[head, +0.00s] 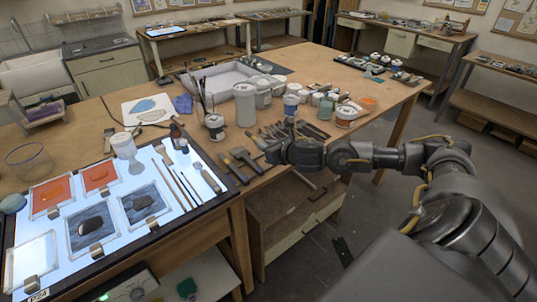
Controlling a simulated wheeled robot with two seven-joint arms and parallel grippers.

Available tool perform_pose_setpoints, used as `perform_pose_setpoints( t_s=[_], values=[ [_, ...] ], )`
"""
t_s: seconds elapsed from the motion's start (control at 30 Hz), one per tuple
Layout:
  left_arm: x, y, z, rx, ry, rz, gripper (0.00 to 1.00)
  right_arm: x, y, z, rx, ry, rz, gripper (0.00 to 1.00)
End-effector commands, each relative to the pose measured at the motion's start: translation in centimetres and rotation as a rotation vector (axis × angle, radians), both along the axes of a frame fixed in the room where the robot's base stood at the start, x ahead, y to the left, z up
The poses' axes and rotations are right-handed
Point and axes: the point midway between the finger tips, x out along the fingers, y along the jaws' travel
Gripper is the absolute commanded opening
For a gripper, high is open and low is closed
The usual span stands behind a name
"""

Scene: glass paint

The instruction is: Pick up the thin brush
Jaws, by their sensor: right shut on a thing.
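My right gripper (268,148) reaches in from the right, low over the wooden table by the front edge. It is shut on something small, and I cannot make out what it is. Several long thin brushes (175,182) lie side by side on the lit panel, left of the gripper and apart from it. A thicker, pale-tipped tool (207,178) lies at their right. More thin handles (203,93) stand upright in a jar (214,121) behind. I cannot tell which one is the thin brush. My left gripper is out of view.
The light panel (160,222) holds orange and dark glass pieces in frames. Dark-headed tools (243,160) lie between panel and gripper. A tall white container (244,104), paint pots (345,117) and a loose pile of tools (285,130) crowd behind the gripper.

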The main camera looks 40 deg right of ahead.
Motion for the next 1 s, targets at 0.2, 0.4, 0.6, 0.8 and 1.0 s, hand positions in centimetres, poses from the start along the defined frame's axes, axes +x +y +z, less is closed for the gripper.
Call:
perform_pose_setpoints(
  t_s=[0.2, 0.4, 0.6, 0.8, 1.0],
  values=[
    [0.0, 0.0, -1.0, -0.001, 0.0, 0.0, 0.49, -3.5, 3.9, 3.7, 0.001, -0.004, 0.005, 0.0],
    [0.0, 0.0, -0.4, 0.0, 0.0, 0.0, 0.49, -5.9, 6.5, 5.6, 0.0, -0.004, 0.002, 0.0],
    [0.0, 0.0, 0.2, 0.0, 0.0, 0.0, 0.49, -7.1, 7.8, 6.2, 0.001, -0.001, 0.0, 0.0],
    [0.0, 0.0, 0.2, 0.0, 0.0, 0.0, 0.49, -7.4, 8.0, 6.2, 0.001, -0.001, -0.001, 0.0],
    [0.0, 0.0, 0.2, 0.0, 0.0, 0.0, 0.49, -7.3, 7.9, 6.2, 0.001, -0.001, -0.001, 0.0]
  ],
)
